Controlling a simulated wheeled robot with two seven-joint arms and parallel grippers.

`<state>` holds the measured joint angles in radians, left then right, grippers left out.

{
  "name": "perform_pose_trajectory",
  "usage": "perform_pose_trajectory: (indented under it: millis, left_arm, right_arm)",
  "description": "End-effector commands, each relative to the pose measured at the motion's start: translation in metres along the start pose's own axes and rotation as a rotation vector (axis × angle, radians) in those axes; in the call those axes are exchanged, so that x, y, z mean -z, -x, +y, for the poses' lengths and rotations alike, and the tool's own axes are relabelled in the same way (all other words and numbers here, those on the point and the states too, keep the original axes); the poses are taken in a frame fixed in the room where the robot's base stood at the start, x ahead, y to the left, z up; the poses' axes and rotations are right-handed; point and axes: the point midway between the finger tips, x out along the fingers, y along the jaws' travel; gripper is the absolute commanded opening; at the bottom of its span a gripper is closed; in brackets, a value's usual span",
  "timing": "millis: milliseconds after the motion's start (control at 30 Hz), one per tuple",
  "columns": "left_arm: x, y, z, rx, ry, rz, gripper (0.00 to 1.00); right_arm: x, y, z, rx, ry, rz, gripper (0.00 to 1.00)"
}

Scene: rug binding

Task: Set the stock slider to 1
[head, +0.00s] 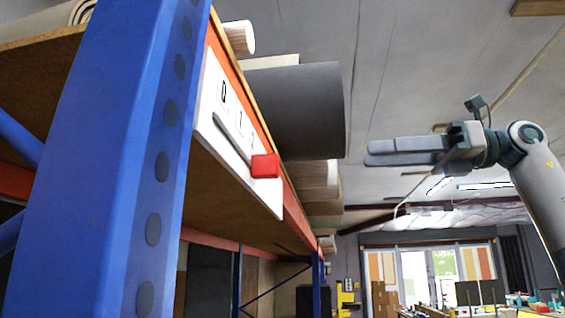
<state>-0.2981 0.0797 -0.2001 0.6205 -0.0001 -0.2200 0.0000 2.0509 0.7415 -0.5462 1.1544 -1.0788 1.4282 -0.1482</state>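The stock slider is a white plate (207,112) on the orange shelf beam, marked with 0, 1 and what looks like 2. A dark slot runs along it below the numbers. Its red knob (265,166) sits at the right end of the slot, by the last number and past the 1. My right gripper (367,154) is at the right, well apart from the knob, with its fingers pointing left. Its two fingers lie together with nothing between them, so it looks shut. My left gripper is not in view.
A blue rack post (110,150) stands close on the left, beside the plate. A large dark grey roll (300,108) and paler rolls (320,182) stick out from the shelf beyond the slider. Open air lies between the knob and my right gripper.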

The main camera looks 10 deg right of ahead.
Motion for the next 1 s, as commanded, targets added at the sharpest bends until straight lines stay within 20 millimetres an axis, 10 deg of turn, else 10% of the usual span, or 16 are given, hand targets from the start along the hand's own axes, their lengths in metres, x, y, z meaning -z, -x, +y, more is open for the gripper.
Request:
perform_pose_trajectory:
  millis: [467,1000]
  left_arm:
    - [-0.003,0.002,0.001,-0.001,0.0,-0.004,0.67]
    - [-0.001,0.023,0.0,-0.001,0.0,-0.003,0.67]
  right_arm:
    - [0.0,-0.009,-0.001,-0.002,-0.002,-0.001,0.36]
    - [-0.002,-0.09,0.0,-0.004,-0.003,0.001,0.36]
